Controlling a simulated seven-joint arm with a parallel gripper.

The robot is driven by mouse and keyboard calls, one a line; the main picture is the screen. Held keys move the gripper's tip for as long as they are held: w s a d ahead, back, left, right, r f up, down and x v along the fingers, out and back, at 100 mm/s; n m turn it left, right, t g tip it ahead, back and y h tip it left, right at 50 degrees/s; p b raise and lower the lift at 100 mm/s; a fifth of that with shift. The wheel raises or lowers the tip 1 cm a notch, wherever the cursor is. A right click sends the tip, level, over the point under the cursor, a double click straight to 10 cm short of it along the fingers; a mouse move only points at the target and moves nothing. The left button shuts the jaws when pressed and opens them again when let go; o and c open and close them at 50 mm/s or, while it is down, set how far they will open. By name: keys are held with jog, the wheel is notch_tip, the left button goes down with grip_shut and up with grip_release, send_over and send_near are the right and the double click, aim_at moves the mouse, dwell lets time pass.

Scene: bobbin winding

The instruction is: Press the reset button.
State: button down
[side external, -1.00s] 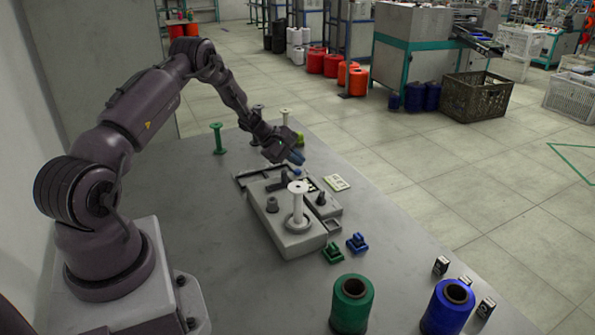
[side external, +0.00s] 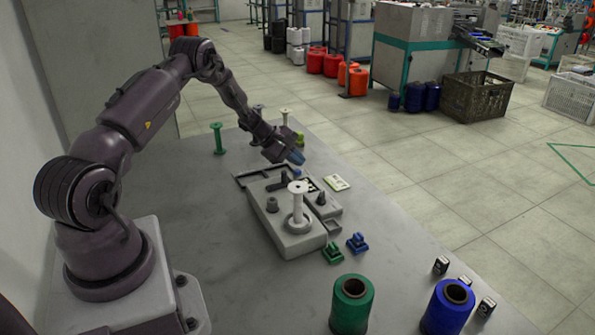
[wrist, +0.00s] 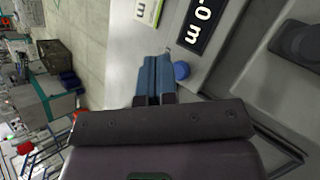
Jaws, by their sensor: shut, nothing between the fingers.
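The winding machine (side external: 290,238) is a grey unit on the table, with a white bobbin (side external: 298,203) upright on it. A small round blue button (wrist: 181,70) sits on its light panel, below the dark counter display (wrist: 200,22) in the wrist view. The blue button also shows at the machine's far end in the side view (side external: 297,173). My gripper (wrist: 155,62) is shut and empty, its blue fingers together just left of the button in the wrist view. In the side view my gripper (side external: 299,159) is above the button. I cannot tell whether they touch.
Green (side external: 352,304) and blue (side external: 447,306) thread cones stand near the table's front. Small green (side external: 332,253) and blue (side external: 357,243) clips lie beside the machine. A printed card (side external: 336,182) lies right of it. A green bobbin (side external: 217,138) stands behind.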

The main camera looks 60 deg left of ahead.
aim_at(296, 172)
jog(key=shift+f, duration=0.15)
dwell(0.7)
jog(key=shift+f, duration=0.3)
jog(key=shift+f, duration=0.5)
dwell(0.8)
jog(key=shift+r, duration=0.9)
jog(key=shift+r, duration=0.1)
jog(key=shift+r, duration=2.4)
jog(key=shift+s, duration=0.1)
